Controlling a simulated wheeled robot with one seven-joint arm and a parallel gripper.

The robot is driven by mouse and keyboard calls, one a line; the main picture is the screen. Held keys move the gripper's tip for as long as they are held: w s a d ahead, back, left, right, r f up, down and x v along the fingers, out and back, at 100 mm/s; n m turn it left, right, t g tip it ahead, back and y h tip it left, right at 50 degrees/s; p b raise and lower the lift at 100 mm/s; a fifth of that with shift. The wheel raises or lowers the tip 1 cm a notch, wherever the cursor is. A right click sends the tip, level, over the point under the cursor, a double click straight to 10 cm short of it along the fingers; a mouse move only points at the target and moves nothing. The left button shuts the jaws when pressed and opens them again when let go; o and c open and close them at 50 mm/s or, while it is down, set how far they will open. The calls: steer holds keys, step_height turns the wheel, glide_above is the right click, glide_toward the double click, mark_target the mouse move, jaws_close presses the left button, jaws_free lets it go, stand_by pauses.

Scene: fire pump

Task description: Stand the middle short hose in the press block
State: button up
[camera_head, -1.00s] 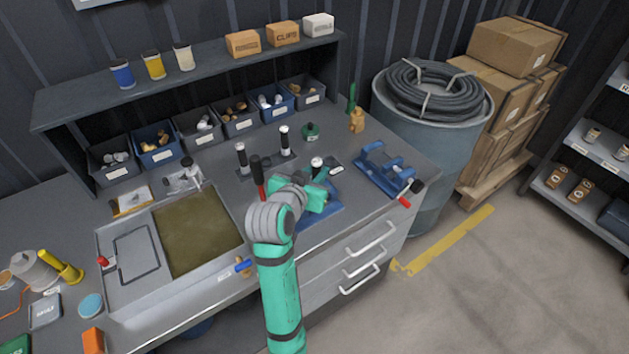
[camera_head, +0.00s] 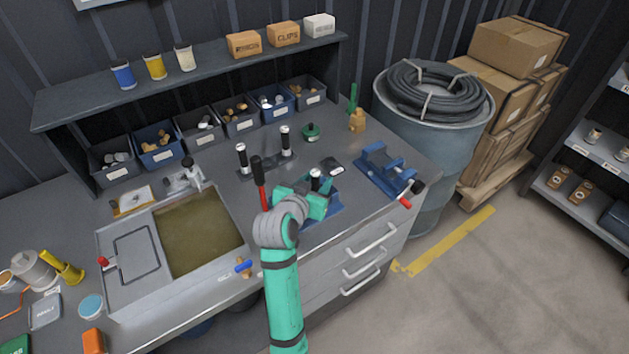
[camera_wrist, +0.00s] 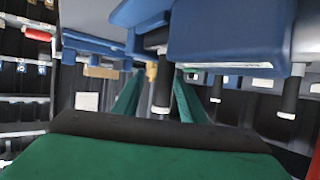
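The middle short hose (camera_head: 315,173) is a short black tube with a light metal end, upright at the blue press block (camera_head: 333,207). In the wrist view, which is upside down, the hose (camera_wrist: 162,92) lies between my two green fingers, with a gap on each side. Its base end meets the blue block (camera_wrist: 230,32); how deep it sits is hidden. My gripper (camera_head: 316,190) is open around the hose, low over the block.
Two other short hoses stand upright on the bench, one left (camera_head: 241,158) and one farther back (camera_head: 286,141). A red-handled tool (camera_head: 259,180) stands close left of my gripper. A blue clamp fixture (camera_head: 385,168) sits to the right. A tray (camera_head: 150,285) lies left.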

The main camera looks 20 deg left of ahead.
steer(key=shift+s+a, duration=0.1)
steer(key=shift+a, duration=0.1)
steer(key=shift+s, duration=0.15)
steer(key=shift+s+a+r, duration=0.1)
steer(key=shift+s+r, duration=0.1)
steer(key=shift+s, duration=0.15)
steer(key=v, duration=1.1)
